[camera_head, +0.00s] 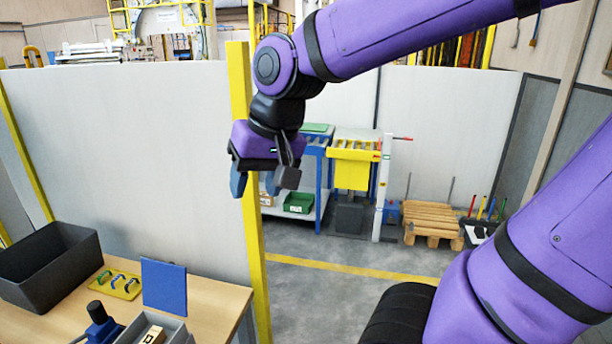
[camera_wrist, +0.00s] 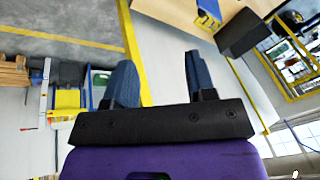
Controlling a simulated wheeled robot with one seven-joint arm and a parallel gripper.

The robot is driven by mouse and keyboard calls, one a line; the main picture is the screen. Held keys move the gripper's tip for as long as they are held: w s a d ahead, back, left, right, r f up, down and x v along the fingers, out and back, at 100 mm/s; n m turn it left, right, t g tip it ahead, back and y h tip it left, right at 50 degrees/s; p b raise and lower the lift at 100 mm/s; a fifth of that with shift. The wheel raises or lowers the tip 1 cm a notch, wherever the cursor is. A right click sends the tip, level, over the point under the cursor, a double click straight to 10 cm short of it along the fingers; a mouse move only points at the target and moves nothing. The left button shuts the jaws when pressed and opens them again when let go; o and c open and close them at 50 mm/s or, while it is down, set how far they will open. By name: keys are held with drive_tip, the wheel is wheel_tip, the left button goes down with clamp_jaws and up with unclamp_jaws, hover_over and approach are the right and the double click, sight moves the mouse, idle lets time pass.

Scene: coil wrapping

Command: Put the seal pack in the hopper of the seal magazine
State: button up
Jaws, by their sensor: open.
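My gripper (camera_head: 264,180) is raised in front of the yellow post, well above the floor, with its jaws apart and nothing between them. The wrist view shows both blue-grey fingers (camera_wrist: 160,82) apart and empty. A small tan block with a dark mark (camera_head: 153,335), possibly the seal pack, lies in a grey tray (camera_head: 176,328) on the table at the bottom left, partly cut off. My gripper is far from it. A yellow box-shaped unit (camera_head: 352,170) on a stand lies beyond the partition; I cannot tell whether it is the seal magazine. No hopper is clearly identifiable.
White partitions (camera_head: 130,150) stand behind. A pallet stack (camera_head: 432,222) is right; grey floor (camera_head: 330,295) is clear.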

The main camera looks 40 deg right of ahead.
drive_tip(key=s+d+r+n+t+h, duration=0.1)
drive_tip(key=s+d+r+n, duration=0.1)
drive_tip(key=s, duration=0.5)
drive_tip(key=shift+d+n+t+h, duration=0.3)
drive_tip(key=shift+d+h, duration=0.1)
drive_tip(key=shift+d, duration=0.5)
drive_tip(key=shift+r, duration=0.1)
drive_tip(key=shift+c, duration=0.3)
